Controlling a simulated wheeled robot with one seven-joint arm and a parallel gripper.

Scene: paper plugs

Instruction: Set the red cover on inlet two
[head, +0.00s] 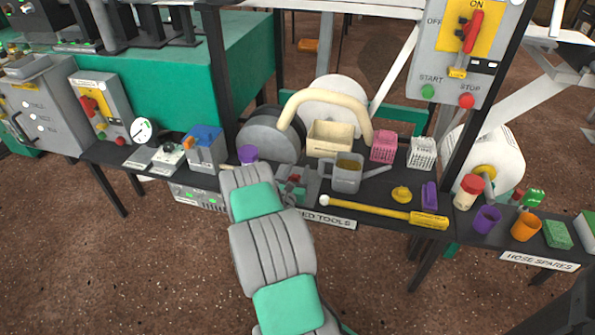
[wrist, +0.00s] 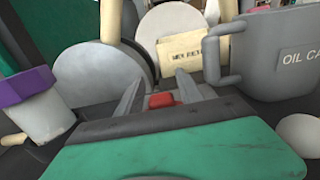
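A small red piece (wrist: 161,101) shows between my fingers in the wrist view, low and partly hidden behind my gripper's dark front edge. In the head view, red parts (head: 295,178) show on a grey item on the table beside my arm's end. I cannot tell for sure that this red piece is the cover. My gripper (wrist: 161,80) has its two grey fingers spread, with gaps on both sides of the red piece. My arm hides part of this spot in the head view. No inlet marked two can be read in either view.
A grey oil can (wrist: 270,55) stands close on the right, and a white cup with a purple rim (wrist: 35,100) on the left. A cream box (head: 331,138) and a dark reel (head: 270,137) stand behind. A yellow-handled tool (head: 385,210) lies along the front edge.

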